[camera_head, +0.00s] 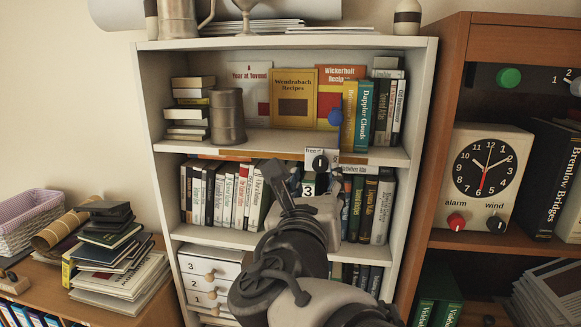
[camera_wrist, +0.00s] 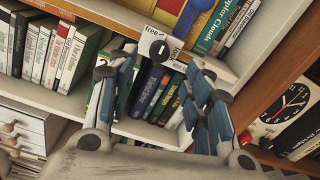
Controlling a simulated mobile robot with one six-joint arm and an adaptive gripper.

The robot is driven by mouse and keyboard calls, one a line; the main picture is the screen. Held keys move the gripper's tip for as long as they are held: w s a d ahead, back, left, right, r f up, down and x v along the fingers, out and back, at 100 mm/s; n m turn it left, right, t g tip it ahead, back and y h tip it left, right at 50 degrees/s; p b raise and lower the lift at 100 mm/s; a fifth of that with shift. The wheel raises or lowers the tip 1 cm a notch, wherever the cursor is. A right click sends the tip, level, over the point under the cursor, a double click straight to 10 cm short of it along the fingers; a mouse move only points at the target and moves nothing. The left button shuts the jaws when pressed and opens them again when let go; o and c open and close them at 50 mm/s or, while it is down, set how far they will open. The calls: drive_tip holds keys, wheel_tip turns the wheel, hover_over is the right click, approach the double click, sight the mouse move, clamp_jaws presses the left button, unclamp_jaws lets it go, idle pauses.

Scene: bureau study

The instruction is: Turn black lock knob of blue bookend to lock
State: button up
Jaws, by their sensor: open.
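The black lock knob (camera_head: 320,163) sits on a small white plate on the front edge of the bookcase's middle shelf. The plate reads "free" at its left; in the wrist view the knob (camera_wrist: 159,50) lies between "free" and "lock". I cannot tell which word the knob points to. A blue rounded piece (camera_head: 335,116), seemingly the blue bookend, stands above it against the books; it also shows at the wrist view's top edge (camera_wrist: 196,8). My gripper (camera_head: 289,182) is open and empty, below and left of the knob. In the wrist view its fingers (camera_wrist: 162,62) are spread, the knob beyond them.
Books fill the shelf below the knob (camera_head: 225,195), close behind my gripper. A metal canister (camera_head: 227,115) stands on the shelf above. A brown cabinet at right holds a clock (camera_head: 486,170) with red and black knobs. Stacked books (camera_head: 110,245) lie at left.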

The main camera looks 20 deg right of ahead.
sight(320, 165)
drive_tip(key=x, duration=0.8)
drive_tip(key=shift+w+d, duration=0.15)
drive_tip(key=shift+w, duration=0.05)
drive_tip(key=shift+c, duration=0.6)
drive_tip(key=c, duration=0.9)
